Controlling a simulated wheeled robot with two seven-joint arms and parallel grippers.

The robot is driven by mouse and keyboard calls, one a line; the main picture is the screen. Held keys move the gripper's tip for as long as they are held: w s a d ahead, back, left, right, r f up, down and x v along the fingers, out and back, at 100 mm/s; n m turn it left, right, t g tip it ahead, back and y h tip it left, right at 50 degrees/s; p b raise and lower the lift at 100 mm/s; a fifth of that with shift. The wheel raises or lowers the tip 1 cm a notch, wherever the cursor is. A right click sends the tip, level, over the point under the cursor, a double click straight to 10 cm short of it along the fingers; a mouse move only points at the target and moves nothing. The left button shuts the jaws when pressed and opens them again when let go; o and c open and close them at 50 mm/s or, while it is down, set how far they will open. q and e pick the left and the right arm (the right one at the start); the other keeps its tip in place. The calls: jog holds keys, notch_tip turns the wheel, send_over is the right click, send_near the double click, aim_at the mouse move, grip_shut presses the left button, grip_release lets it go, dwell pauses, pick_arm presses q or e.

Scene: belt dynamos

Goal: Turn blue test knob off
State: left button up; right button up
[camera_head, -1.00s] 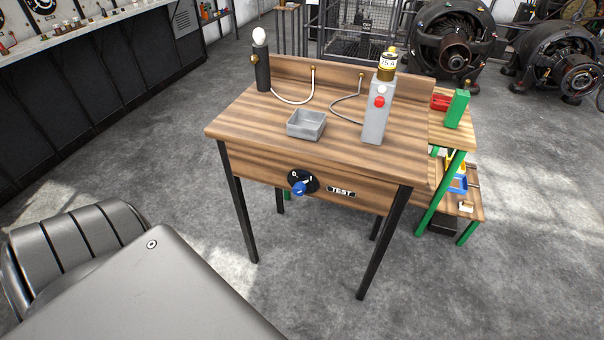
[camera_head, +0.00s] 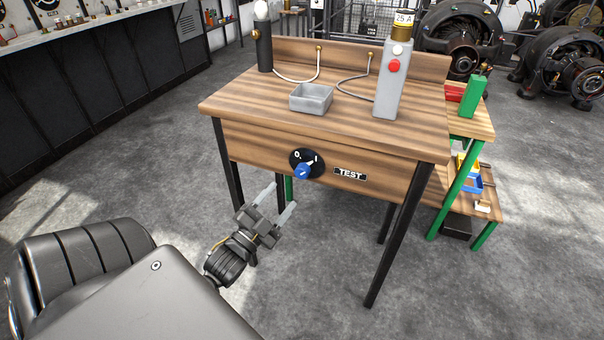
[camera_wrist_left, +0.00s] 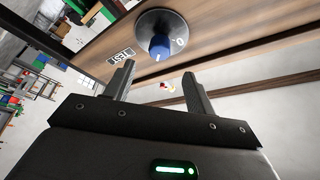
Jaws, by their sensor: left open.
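The blue test knob (camera_head: 303,171) sits on a round black dial plate (camera_head: 310,157) on the front of the wooden table, beside the TEST label (camera_head: 350,174). The dial carries a 0 at its upper left and a second mark at its right. My left gripper (camera_head: 276,198) is open and empty, below and in front of the knob, apart from it. In the left wrist view the knob (camera_wrist_left: 159,47) shows above and beyond the two open fingers (camera_wrist_left: 158,85). My right gripper is not in view.
On the tabletop stand a grey tray (camera_head: 312,98), a grey box with red button (camera_head: 389,80) and a black lamp holder (camera_head: 264,50). A green-legged shelf (camera_head: 470,130) stands at the right. The floor before the table is clear.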

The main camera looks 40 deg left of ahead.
aim_at(300, 175)
pick_arm(q)
jog(key=x, duration=1)
jog(key=shift+w, duration=0.25)
jog(key=c, duration=1)
jog(key=shift+o, duration=0.2)
